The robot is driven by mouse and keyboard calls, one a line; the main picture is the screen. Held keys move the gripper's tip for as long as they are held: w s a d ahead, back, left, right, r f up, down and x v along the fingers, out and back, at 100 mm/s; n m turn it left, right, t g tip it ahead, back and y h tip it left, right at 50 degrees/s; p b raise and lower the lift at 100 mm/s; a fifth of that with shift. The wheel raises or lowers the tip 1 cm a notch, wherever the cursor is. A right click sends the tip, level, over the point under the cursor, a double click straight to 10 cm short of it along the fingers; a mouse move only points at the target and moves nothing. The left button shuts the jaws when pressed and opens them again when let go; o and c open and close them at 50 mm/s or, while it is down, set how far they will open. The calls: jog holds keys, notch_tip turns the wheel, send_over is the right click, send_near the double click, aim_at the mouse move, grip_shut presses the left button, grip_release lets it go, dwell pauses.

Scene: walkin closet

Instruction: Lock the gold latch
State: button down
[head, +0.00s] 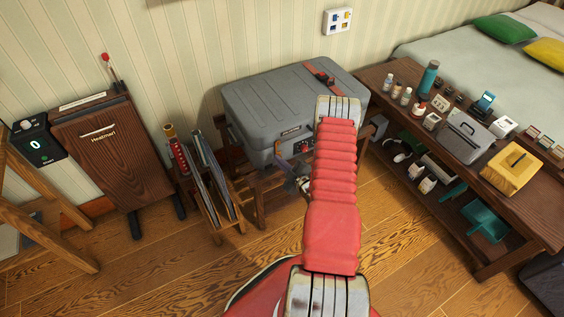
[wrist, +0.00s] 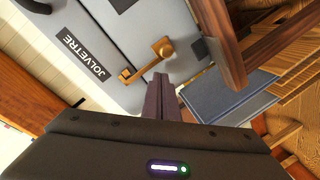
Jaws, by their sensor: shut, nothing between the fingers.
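A grey hard case (head: 265,105) sits on a wooden stand beside the wall. In the wrist view, the gold latch (wrist: 149,60) is on the grey case face (wrist: 105,40), with a round knob at its upper right end and a small hooked end at lower left. My gripper (wrist: 161,80) is shut and empty, its dark fingertips just below the latch in that view. I cannot tell whether they touch it.
A wooden rack with folders (head: 212,185) stands left of the case, its dark blue folder (wrist: 235,97) close beside my gripper in the wrist view. A wooden bench (head: 490,235) with many small items stands at right. A brown cabinet (head: 115,150) is at left.

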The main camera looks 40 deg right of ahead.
jog(key=s+a+r, duration=0.2)
jog(key=s, duration=0.8)
jog(key=shift+a+r, duration=0.15)
jog(key=shift+r, duration=0.15)
